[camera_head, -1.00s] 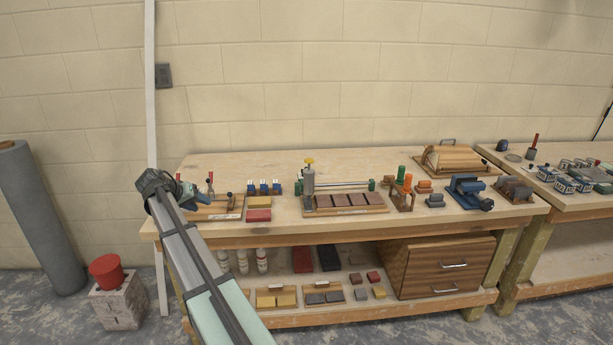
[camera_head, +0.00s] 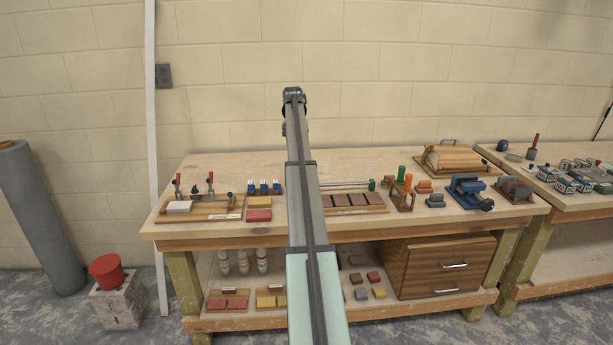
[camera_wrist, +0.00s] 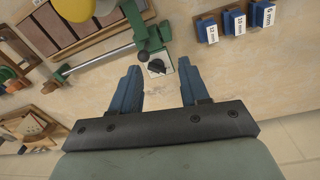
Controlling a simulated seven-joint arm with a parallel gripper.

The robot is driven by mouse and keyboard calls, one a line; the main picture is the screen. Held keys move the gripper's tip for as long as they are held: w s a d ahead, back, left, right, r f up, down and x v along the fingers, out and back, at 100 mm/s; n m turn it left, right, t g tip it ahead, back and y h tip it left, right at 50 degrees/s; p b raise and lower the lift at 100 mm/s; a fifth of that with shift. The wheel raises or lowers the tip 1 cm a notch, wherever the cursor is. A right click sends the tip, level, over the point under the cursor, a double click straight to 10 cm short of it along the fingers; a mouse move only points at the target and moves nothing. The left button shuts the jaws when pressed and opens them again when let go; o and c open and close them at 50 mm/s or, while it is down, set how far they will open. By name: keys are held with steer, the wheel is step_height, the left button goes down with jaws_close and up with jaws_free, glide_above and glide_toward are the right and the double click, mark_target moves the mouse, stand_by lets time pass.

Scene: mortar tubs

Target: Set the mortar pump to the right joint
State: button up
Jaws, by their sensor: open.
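The mortar pump shows in the wrist view as a yellow round top (camera_wrist: 75,8) at the upper left edge; in the head view my arm hides it. The tile board (camera_head: 360,209) holds a row of brown tiles with narrow joints between them; it also shows in the wrist view (camera_wrist: 92,42). A metal rail (camera_wrist: 100,62) with a green end bracket (camera_wrist: 150,40) runs alongside it. My gripper (camera_wrist: 158,66) is open and empty, its blue fingers pointing toward a small plate with a black knob (camera_wrist: 156,67) by the bracket. The pump is outside the fingers.
Blue blocks labelled in mm (camera_wrist: 236,21) stand beside the rail end. Orange and green tools (camera_head: 402,185) stand right of the tile board. Bare benchtop lies around the knob plate.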

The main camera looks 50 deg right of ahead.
steer(key=shift+y, duration=0.4)
steer(key=d, duration=0.1)
steer(key=s+d, duration=0.1)
steer(key=s+d+r, duration=0.1)
steer(key=shift+d, duration=0.3)
step_height(320, 180, down, 13)
steer(key=shift+f, duration=0.2)
steer(key=shift+w+a, duration=0.1)
jaws_close()
